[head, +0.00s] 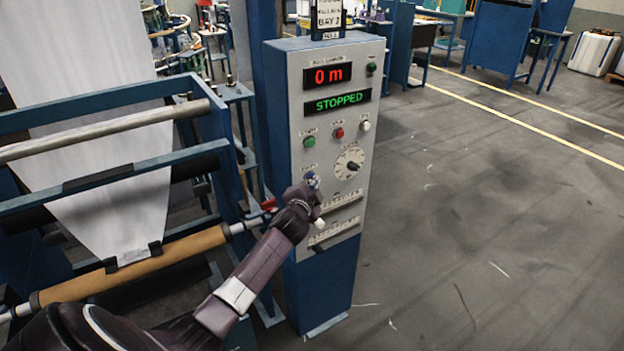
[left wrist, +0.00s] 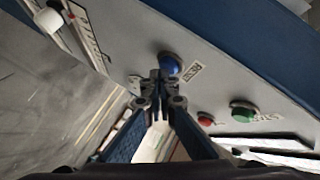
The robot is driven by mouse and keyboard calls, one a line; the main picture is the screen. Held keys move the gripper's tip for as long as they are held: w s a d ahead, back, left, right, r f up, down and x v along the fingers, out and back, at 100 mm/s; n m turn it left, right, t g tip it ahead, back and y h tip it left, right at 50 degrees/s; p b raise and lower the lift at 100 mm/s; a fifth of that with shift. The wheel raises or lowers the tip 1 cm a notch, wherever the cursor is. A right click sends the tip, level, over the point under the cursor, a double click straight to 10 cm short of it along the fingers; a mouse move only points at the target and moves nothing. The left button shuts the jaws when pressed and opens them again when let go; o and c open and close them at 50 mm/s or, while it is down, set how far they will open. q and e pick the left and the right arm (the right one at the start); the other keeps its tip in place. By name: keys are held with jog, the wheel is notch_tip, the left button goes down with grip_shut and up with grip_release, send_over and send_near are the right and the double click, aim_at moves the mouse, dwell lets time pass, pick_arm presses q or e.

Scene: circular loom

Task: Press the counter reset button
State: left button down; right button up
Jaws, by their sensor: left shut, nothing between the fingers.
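The control panel (head: 292,95) is a grey-faced blue post, with a red display (head: 327,77) reading 0 m and a green display (head: 337,102) reading STOPPED. A blue button (head: 313,179) sits low on the left of its face, partly covered by my left gripper (head: 310,187). In the left wrist view the blue button (left wrist: 169,64) shows just beyond my shut, empty fingertips (left wrist: 158,78). The tips overlap its edge; I cannot tell whether they touch it. My right gripper is not in view.
A green button (head: 309,142), a red button (head: 338,133), a white button (head: 364,126) and a dial (head: 349,163) are above or beside the gripper. Loom rollers and a brown roll (head: 135,264) stand at left. The floor at right (head: 480,200) is open.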

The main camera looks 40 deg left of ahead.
pick_arm(q)
jog(key=shift+s+d, duration=0.4)
jog(key=shift+d, duration=0.4)
jog(key=d, duration=0.1)
jog(key=s+d+p, duration=0.1)
jog(key=d, duration=0.1)
jog(key=s+d, duration=0.1)
jog(key=shift+d, duration=0.3)
jog(key=shift+w, duration=0.1)
dwell(0.7)
